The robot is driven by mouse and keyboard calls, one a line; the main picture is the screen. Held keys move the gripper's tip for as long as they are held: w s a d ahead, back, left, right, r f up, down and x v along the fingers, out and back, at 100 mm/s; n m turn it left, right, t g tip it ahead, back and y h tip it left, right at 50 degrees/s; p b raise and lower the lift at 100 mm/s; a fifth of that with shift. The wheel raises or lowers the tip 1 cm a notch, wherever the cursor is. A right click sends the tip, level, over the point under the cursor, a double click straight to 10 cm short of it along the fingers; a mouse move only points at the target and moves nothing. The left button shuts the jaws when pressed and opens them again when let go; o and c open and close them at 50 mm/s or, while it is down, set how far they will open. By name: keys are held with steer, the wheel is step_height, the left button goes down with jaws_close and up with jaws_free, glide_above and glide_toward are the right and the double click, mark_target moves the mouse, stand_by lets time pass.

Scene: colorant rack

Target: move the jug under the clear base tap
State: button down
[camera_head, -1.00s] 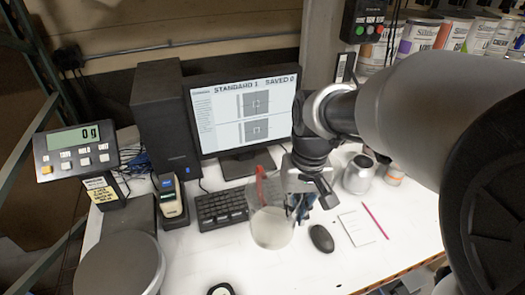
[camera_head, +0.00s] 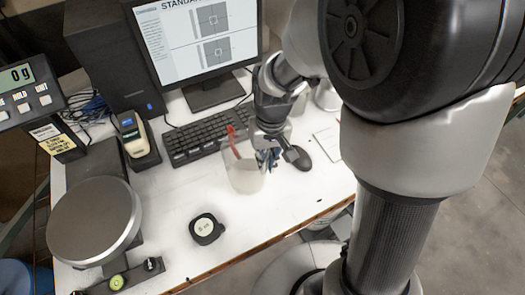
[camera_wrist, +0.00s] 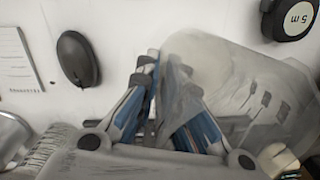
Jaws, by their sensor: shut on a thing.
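The jug (camera_head: 246,176) is a translucent, pale vessel in front of the keyboard's right end, with a red strip at its upper left. My gripper (camera_head: 268,158) is at the jug's right side and shut on it. In the wrist view the blue-sided fingers of my gripper (camera_wrist: 160,75) meet at the edge of the jug (camera_wrist: 235,75), whose body extends to the right. I cannot tell whether the jug's base touches the table. The clear base tap is not in view.
A mouse (camera_head: 302,158) lies right of the jug, the keyboard (camera_head: 208,136) behind it, a tape measure (camera_head: 206,229) in front. A scale with a round plate (camera_head: 95,220) stands left. The monitor (camera_head: 195,45) is behind.

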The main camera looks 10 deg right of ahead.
steer(key=shift+f+b, duration=0.7)
steer(key=shift+f, duration=1.45)
steer(key=shift+f, duration=0.2)
steer(key=c, duration=1.7)
jaws_free()
steer(key=shift+r, duration=0.15)
